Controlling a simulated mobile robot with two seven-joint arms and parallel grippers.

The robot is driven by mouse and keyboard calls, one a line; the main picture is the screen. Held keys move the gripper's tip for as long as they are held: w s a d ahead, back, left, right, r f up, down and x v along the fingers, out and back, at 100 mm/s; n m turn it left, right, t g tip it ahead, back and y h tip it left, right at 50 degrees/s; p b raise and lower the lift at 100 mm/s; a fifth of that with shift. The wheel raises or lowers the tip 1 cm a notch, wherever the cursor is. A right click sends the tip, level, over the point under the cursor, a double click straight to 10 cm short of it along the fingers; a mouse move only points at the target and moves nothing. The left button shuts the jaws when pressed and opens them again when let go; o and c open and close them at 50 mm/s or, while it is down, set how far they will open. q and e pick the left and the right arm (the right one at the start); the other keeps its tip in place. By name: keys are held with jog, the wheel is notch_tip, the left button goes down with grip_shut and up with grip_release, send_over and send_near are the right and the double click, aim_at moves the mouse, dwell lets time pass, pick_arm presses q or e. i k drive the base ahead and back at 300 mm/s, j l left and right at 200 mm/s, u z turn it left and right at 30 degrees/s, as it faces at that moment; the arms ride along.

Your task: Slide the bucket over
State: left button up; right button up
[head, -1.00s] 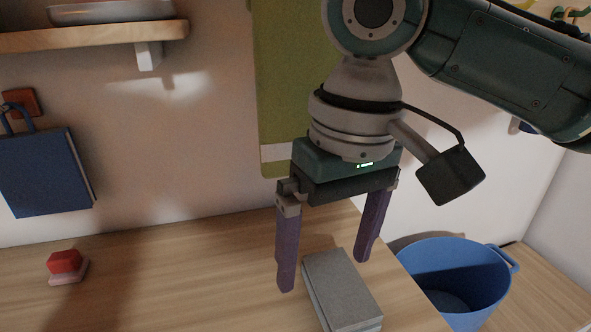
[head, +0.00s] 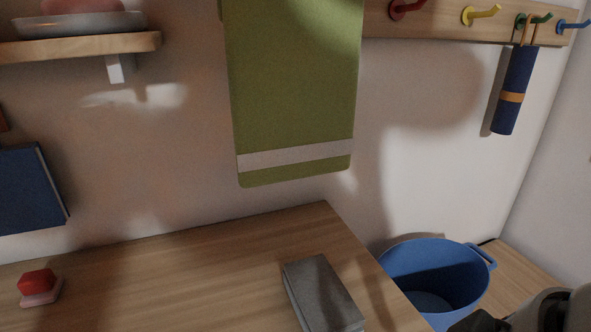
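The blue bucket (head: 462,258) stands upright at the lower right of the head view, beside the right end of the wooden surface. Its rim and a handle at its right show; its lower part is hidden by the wooden edge and the frame's bottom. Its inside is shaded, with a paler blue floor. A grey and dark part of my arm shows at the bottom right corner, in front of the bucket's lower right. Neither gripper is in view.
A grey box-like block (head: 322,293) lies on the wooden surface (head: 180,275) left of the bucket. A red object (head: 38,281) sits at far left. A green cloth (head: 295,90) hangs on the wall. A hook rail (head: 440,22) holds a blue roll (head: 514,92).

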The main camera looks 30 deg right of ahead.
aim_at(445, 279)
jog(key=z, duration=1.85)
jog(key=i+l+u, duration=0.1)
jog(key=l+u, duration=0.2)
jog(key=u, duration=0.15)
jog(key=l+u, duration=0.35)
jog(key=u, duration=0.15)
jog(key=l+u, duration=0.7)
jog(key=u, duration=0.2)
